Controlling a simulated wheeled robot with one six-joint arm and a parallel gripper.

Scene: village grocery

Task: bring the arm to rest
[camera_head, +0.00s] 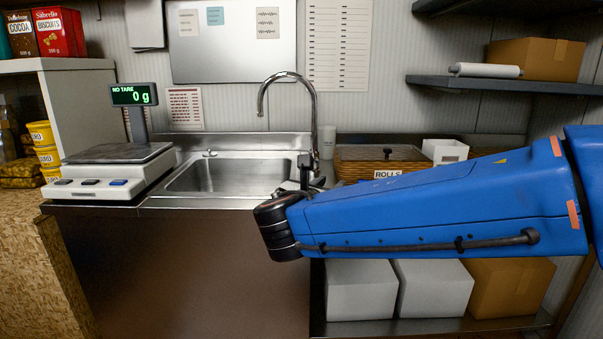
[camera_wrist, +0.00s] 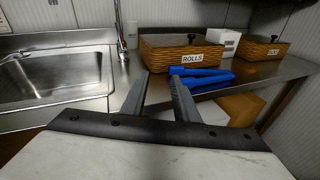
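My blue arm (camera_head: 440,205) reaches in from the right in the head view, in front of the counter. Its dark wrist (camera_head: 275,228) is in front of the counter's front edge. A small dark part of my gripper (camera_head: 306,172) shows above the arm, by the right end of the sink; the rest is hidden. In the wrist view my gripper's two dark fingers (camera_wrist: 158,77) stand apart with nothing between them. Past them lies bare metal counter. A blue object with two long prongs (camera_wrist: 200,77) lies on the counter in front of the rolls basket (camera_wrist: 182,52).
The sink (camera_head: 230,175) and tall tap (camera_head: 288,80) are left of my gripper. A scale (camera_head: 110,170) reading 0 g stands at the left. The rolls basket also shows in the head view (camera_head: 365,160). Boxes (camera_head: 360,290) stand on the low shelf. A wall shelf (camera_head: 500,84) overhangs right.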

